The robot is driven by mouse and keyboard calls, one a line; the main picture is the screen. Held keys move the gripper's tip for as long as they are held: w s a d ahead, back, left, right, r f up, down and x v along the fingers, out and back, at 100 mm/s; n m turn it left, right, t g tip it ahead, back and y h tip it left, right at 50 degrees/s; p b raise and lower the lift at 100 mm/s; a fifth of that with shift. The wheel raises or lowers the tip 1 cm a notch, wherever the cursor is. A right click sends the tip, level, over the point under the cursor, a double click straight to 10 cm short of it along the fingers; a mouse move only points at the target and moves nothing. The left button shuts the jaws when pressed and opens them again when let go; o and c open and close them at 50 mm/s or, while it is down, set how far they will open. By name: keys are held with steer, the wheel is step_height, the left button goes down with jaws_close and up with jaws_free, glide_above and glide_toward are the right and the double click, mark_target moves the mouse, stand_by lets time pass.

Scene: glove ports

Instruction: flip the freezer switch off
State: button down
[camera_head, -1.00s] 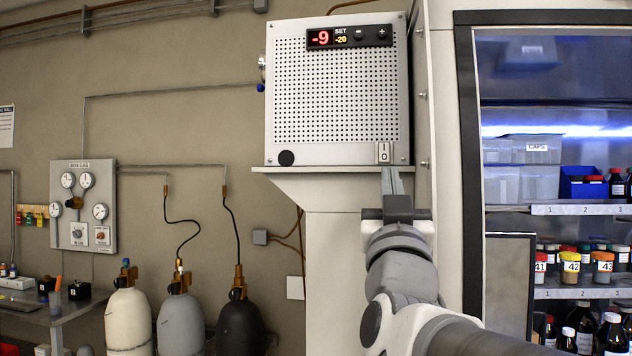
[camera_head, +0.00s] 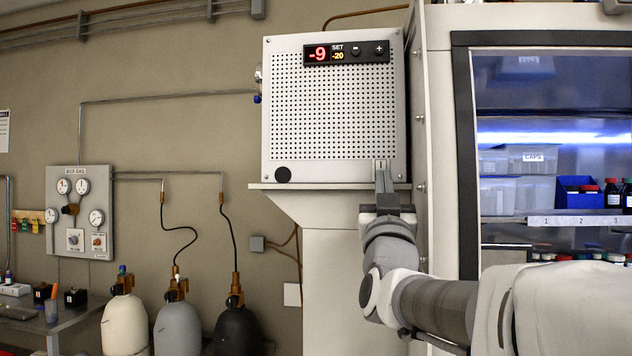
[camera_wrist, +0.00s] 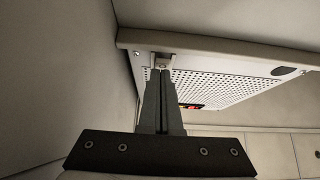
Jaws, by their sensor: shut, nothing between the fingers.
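The freezer unit (camera_head: 330,115) is a pale box with a perforated front and a lit display (camera_head: 347,53) reading -9 and SET -20. Its small pale switch (camera_head: 381,164) sits at the lower right corner of the front. My gripper (camera_head: 382,178) is shut and empty, its fingers pointing up at the switch and covering its lower part. In the wrist view the fingertips (camera_wrist: 160,76) are just at the switch (camera_wrist: 161,63), under the freezer's edge. I cannot tell whether they touch it, and the rocker's position is hidden.
A ledge (camera_head: 275,187) juts out under the freezer. A tall cabinet frame (camera_head: 465,150) stands close on the right, with stocked shelves behind. A gauge panel (camera_head: 80,212) and several gas cylinders (camera_head: 176,325) are at the left, away from my arm.

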steer(key=shift+f+b, duration=0.15)
steer(key=shift+b, duration=0.15)
steer(key=shift+w+t+b, duration=0.35)
steer(key=shift+t+b, duration=0.05)
steer(key=shift+b, duration=0.85)
steer(key=shift+s+f, duration=0.1)
